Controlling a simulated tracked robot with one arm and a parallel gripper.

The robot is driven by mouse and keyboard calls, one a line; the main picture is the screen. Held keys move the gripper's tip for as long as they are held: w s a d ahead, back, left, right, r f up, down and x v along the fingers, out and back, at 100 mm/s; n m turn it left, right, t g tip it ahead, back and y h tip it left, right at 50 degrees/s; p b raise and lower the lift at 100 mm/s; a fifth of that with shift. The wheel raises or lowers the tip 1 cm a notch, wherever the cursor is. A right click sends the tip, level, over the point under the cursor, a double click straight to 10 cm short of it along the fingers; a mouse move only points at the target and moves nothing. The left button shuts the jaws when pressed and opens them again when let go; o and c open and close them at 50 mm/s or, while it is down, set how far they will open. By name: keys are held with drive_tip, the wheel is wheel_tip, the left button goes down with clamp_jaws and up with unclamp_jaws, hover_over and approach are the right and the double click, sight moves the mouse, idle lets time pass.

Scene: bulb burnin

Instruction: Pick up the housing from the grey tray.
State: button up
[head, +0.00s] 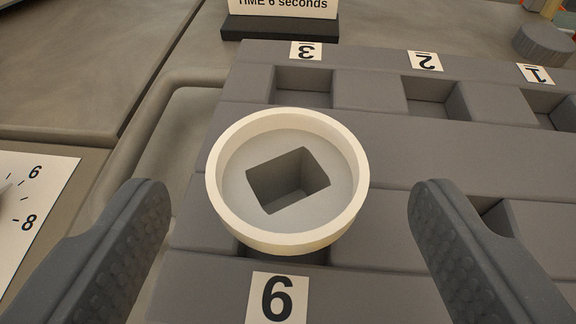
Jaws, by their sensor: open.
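The housing (288,124) is a round, cream-rimmed cup with a grey inside and a dark square hole in its floor. It sits over the pocket behind label 6 on the grey tray (390,130) and mostly hides that pocket. My gripper (290,205) is open, with one dark ridged finger on each side of the housing. Both fingers are apart from it, with a wider gap on the right.
Empty square pockets marked 3 (306,50), 2 (425,61) and 1 (535,73) line the tray's far side. Another pocket shows behind the right finger. A sign (283,8) reading "TIME 6 seconds" stands beyond. A dial card (35,200) lies at left. A grey knob (543,43) is at far right.

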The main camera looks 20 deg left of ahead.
sight(288, 156)
drive_tip(key=shift+r+x, duration=0.1)
drive_tip(key=shift+x, duration=1.15)
drive_tip(key=shift+r+x, duration=0.15)
drive_tip(key=shift+x, duration=1.1)
drive_tip(key=shift+w, duration=0.1)
drive_tip(key=c, duration=1)
